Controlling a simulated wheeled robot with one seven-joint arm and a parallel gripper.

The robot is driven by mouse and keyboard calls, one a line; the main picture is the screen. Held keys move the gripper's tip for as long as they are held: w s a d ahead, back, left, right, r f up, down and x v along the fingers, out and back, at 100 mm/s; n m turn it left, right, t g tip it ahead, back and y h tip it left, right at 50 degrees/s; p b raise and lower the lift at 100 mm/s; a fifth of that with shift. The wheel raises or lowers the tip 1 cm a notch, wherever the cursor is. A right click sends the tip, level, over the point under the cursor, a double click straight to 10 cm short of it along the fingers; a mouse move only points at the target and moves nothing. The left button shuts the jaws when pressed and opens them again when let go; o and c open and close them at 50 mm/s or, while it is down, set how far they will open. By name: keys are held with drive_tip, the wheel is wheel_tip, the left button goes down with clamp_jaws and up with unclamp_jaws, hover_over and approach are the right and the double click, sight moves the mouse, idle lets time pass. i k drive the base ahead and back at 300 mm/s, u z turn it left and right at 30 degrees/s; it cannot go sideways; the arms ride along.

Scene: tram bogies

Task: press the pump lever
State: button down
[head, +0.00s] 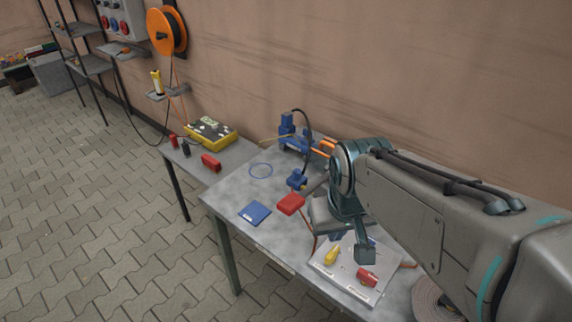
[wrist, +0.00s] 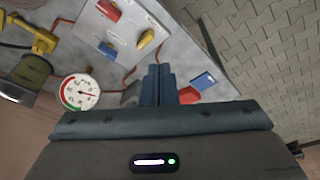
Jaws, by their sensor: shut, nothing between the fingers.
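A blue pump-like unit (head: 290,135) stands at the back of the grey bench, by the wall. A thin tan rod (head: 272,140) juts out from it to the left and looks like its lever. A black hose loops up from the unit. My gripper (wrist: 158,70) is shut and empty, its two blue fingers together in the wrist view. In the head view my arm hides most of it; it is over the bench, to the right of and nearer than the pump, apart from the lever. The pump is not clearly visible in the wrist view.
A pale board (head: 350,272) with red, yellow and blue handles lies below my arm. A red block (head: 291,204), a small blue fitting (head: 297,180) and a blue plate (head: 255,212) are on the bench. A round gauge (wrist: 80,92) shows in the wrist view.

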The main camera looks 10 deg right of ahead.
sight(291, 203)
drive_tip(key=z, duration=0.6)
drive_tip(key=k, duration=1.35)
drive_tip(key=z, duration=0.4)
drive_tip(key=i, duration=0.25)
drive_tip(key=u, duration=1.05)
drive_tip(key=i, duration=0.6)
drive_tip(key=u, duration=0.4)
drive_tip(key=i, duration=0.75)
drive_tip(key=z, duration=0.3)
